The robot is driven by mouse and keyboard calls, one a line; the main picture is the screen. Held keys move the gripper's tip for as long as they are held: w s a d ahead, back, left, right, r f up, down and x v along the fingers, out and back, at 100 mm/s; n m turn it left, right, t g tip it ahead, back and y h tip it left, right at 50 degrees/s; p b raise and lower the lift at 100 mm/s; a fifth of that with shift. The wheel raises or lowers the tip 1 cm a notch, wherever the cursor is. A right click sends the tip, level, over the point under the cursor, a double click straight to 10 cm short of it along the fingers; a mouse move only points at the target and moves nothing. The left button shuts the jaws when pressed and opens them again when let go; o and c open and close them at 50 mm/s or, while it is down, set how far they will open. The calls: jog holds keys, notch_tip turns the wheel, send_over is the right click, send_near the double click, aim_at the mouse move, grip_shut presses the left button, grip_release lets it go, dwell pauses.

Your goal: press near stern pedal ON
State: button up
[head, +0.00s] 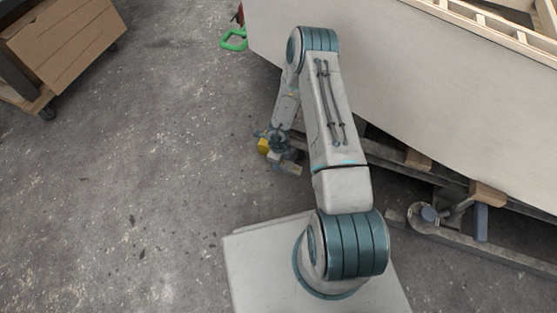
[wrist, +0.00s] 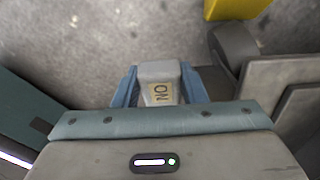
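The pedal (wrist: 160,72) marked ON shows in the wrist view as a pale grey, tapered piece with a tan label. My gripper (wrist: 163,85) has its two blue fingers apart, one on each side of the pedal. I cannot tell whether the fingers or the palm touch it. In the head view my gripper (head: 277,146) is low, beside the hull's lower edge, and the pedal there is too small and covered to make out clearly.
A yellow part (wrist: 235,8) is just beyond the pedal, beside a dark rounded part (wrist: 234,45). The pale plywood hull (head: 420,80) rises at the right over timber supports. A cardboard box (head: 65,40) stands on a trolley at upper left. The concrete floor at left is clear.

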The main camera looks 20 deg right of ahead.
jog(key=shift+a+p, duration=0.1)
jog(key=shift+p, duration=0.35)
jog(key=shift+c, duration=0.4)
jog(key=shift+w+a+f+g+h+p, duration=0.1)
jog(key=shift+f+g+h+p, duration=0.05)
jog(key=shift+g+h+p, duration=0.4)
jog(key=shift+w+a+f+g+h, duration=0.15)
jog(key=shift+f+g+h, duration=0.1)
jog(key=shift+f+h, duration=0.2)
jog(key=f+g+h+b, duration=0.1)
jog(key=h+b, duration=0.1)
jog(key=shift+w+a+f+g+b, duration=0.1)
jog(key=shift+a+f+g+b, duration=0.05)
jog(key=shift+g+b, duration=0.2)
jog(key=shift+f+g+h+b, duration=0.2)
jog(key=shift+g+h+b, duration=0.25)
jog(key=shift+h+b, duration=0.4)
jog(key=o, duration=1)
